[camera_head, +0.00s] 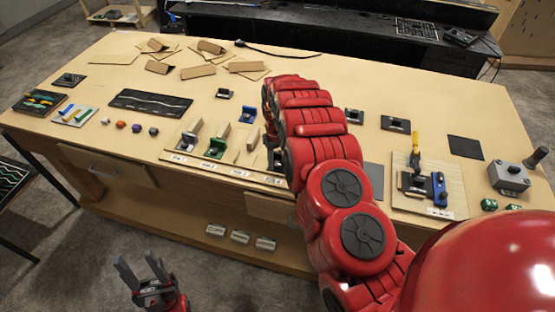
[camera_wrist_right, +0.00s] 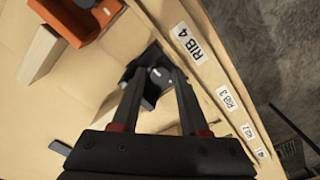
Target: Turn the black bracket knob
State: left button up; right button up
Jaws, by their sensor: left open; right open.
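A black bracket (camera_wrist_right: 151,92) with a small pale mark shows in the right wrist view, on the pale wooden board near the labels. My right gripper (camera_wrist_right: 157,78) is open above it, with one finger on each side of the bracket. I cannot tell whether either finger touches it. The knob's outline is partly hidden by the fingers. In the head view my red right arm covers my right gripper and most of this spot; a dark piece (camera_head: 275,158) shows just left of the arm. My left gripper (camera_head: 143,270) is open and empty, low in front of the table.
An orange bracket (camera_wrist_right: 90,22) stands near the black one, with a pale upright rib (camera_wrist_right: 42,52) beside it. A strip of rib labels (camera_head: 208,168) runs along the front edge.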

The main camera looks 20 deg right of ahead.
jog(key=shift+f, duration=0.15)
grip_shut()
jog(key=shift+m+b, duration=0.3)
